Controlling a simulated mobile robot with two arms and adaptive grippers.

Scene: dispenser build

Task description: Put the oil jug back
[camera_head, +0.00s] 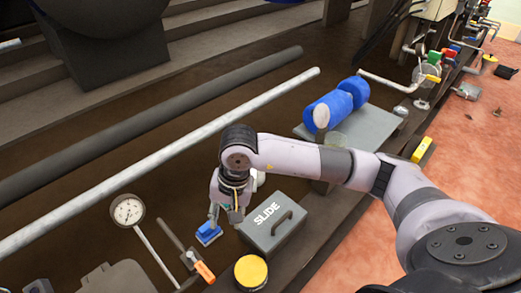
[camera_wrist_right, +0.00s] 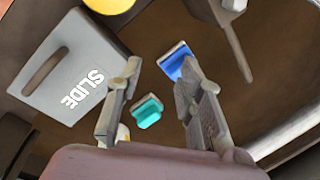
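A grey jug-like container marked SLIDE (camera_head: 270,225), with a dark handle, stands on the dark deck just right of my right gripper (camera_head: 226,212). The container also shows at upper left in the right wrist view (camera_wrist_right: 72,62). My right gripper points down, and its two fingers stand apart in the wrist view (camera_wrist_right: 158,78). A small teal piece (camera_wrist_right: 148,111) shows between the fingers; I cannot tell how far below it is. A blue block (camera_head: 208,234) is just below the gripper, also seen beyond the fingertips (camera_wrist_right: 176,60). My left gripper is out of view.
Blue cylindrical containers (camera_head: 336,104) lie by a grey tray (camera_head: 370,132) behind my right arm. A yellow-topped can (camera_head: 250,271) is in front. A dial gauge (camera_head: 127,210) and orange-handled tool (camera_head: 204,272) are at left. A long pale pipe (camera_head: 150,174) crosses behind.

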